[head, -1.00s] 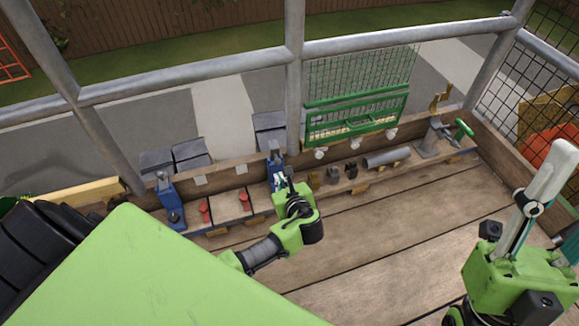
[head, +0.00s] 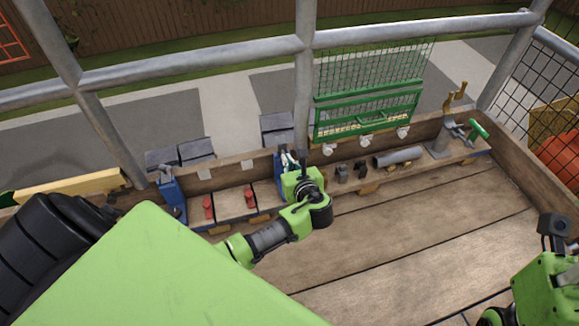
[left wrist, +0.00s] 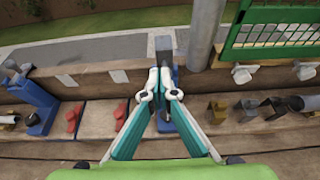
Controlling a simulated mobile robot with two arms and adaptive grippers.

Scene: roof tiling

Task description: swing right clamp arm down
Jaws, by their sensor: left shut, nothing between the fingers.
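The right clamp (head: 279,163) is a blue block on the back ledge, partly hidden behind my left gripper. In the left wrist view, its grey arm (left wrist: 163,46) stands upright and blue base parts show behind and between my fingers. My left gripper (head: 289,160) is shut and empty. In the left wrist view, its tips (left wrist: 160,84) overlap the clamp just below the grey arm; I cannot tell whether they touch. The left clamp (head: 171,195) is a similar blue block, with its arm raised. Only my right arm's green wrist part shows; its fingers are out of frame.
A metal post (head: 305,75) rises close behind the right clamp. The plank floor is clear.

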